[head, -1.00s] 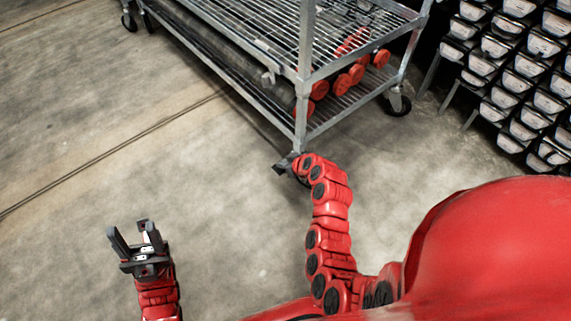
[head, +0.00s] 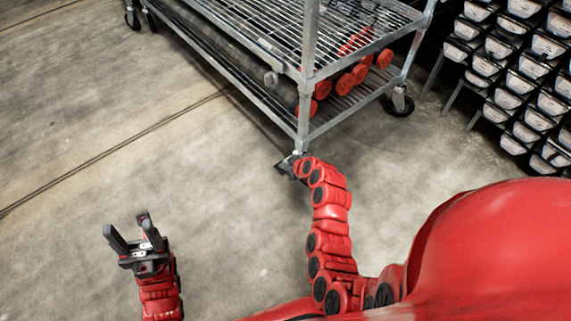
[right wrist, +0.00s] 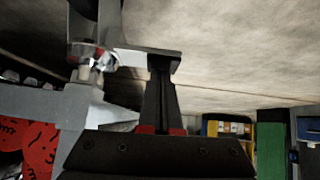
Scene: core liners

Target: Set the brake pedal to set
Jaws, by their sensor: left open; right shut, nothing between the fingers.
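The brake pedal (right wrist: 140,50) appears in the right wrist view as a thin grey plate beside the cart's caster (right wrist: 92,52). My right gripper (right wrist: 162,62) is shut and empty, its dark fingertips at the plate's end; I cannot tell whether they touch. In the head view my right gripper (head: 286,164) is low at the foot of the cart's near corner post, and the pedal cannot be made out there. My left gripper (head: 126,224) is open and empty above bare floor at the lower left.
The wire-shelf cart (head: 303,120) stands ahead on casters, with red-capped tubes (head: 345,84) on its lower shelf. A rack of boxes (head: 520,85) is at the right. The concrete floor (head: 120,110) at left is clear.

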